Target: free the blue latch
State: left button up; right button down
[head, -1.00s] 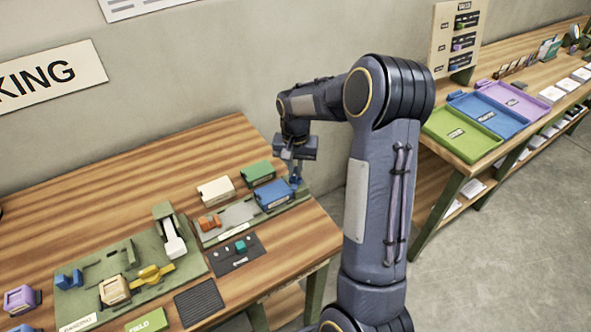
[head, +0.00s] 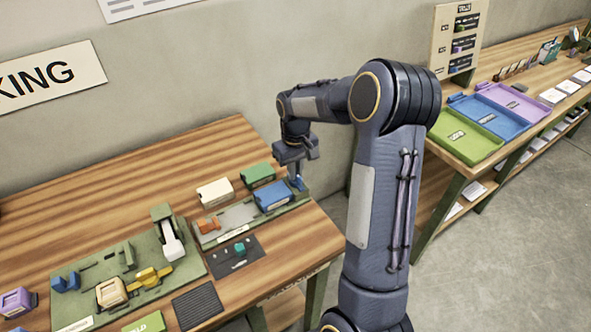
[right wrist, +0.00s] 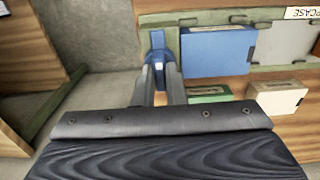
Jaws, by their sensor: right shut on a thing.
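The blue latch (right wrist: 158,48) is at the end of the green holder (right wrist: 173,42), beside the blue block (right wrist: 218,51) in the right wrist view. In the head view, the latch (head: 298,184) is at the right end of the holder, partly hidden by my gripper. My right gripper (right wrist: 159,76) is shut on the latch, one finger on each side. In the head view, my right gripper (head: 296,177) reaches down to the table's right end. The blue block (head: 272,195) sits on the holder. My left gripper is in neither view.
A cream block (head: 215,193) and a green block (head: 257,174) stand behind the holder. An orange piece (head: 207,225) lies at its left. A dark mat (head: 234,258) is in front. A green fixture board (head: 190,267) is further left. The back left tabletop is clear.

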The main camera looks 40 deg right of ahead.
dwell(0.5)
jog(key=c, duration=1.5)
grip_release()
jog(key=shift+r, duration=0.1)
notch_tip(320, 180, up, 8)
jog(key=shift+f+b, duration=0.15)
jog(key=shift+b, duration=0.25)
